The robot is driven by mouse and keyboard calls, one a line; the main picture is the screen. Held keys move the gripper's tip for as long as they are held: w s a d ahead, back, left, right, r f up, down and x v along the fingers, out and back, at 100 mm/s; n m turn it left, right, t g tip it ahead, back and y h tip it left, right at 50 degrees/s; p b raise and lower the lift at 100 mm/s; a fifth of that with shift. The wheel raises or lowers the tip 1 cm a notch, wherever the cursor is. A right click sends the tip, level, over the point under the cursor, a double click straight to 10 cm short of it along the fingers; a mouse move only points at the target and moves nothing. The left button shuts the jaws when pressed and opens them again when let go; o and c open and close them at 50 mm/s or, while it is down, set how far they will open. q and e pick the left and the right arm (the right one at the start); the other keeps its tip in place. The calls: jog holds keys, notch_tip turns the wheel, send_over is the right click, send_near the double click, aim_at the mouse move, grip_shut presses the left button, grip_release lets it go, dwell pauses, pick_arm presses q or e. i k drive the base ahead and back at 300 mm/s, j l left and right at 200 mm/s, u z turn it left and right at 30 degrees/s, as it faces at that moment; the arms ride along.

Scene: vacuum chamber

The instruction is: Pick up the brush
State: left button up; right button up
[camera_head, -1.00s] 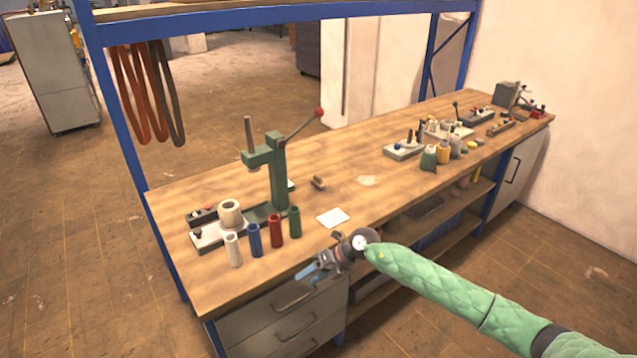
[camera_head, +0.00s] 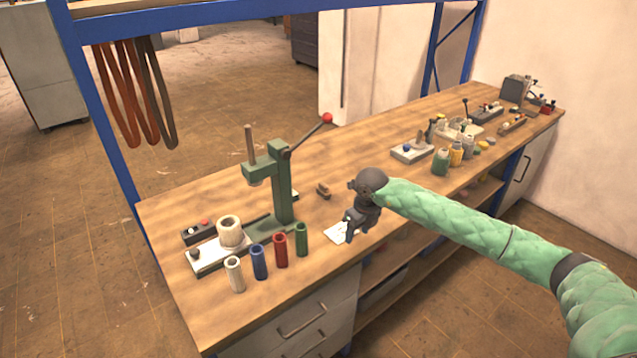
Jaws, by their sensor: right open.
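A small brown object that looks like the brush (camera_head: 323,191) lies on the wooden workbench (camera_head: 225,329), just right of the green press. It is too small to make out bristles or handle. My right gripper (camera_head: 350,236) points down over the white card (camera_head: 337,233), nearer the bench's front edge than the brush and a little to its right. The gripper is open, with nothing seen between its fingers, and is apart from the brush. My left gripper is out of view.
A green lever press (camera_head: 280,185) with a red knob stands left of the brush. White, blue, red and green cylinders (camera_head: 260,262) line the front left. Bottles (camera_head: 441,161) and small fixtures stand farther right. The bench between press and bottles is mostly clear.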

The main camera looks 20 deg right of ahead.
aim_at(322, 190)
jog(key=i, duration=1.05)
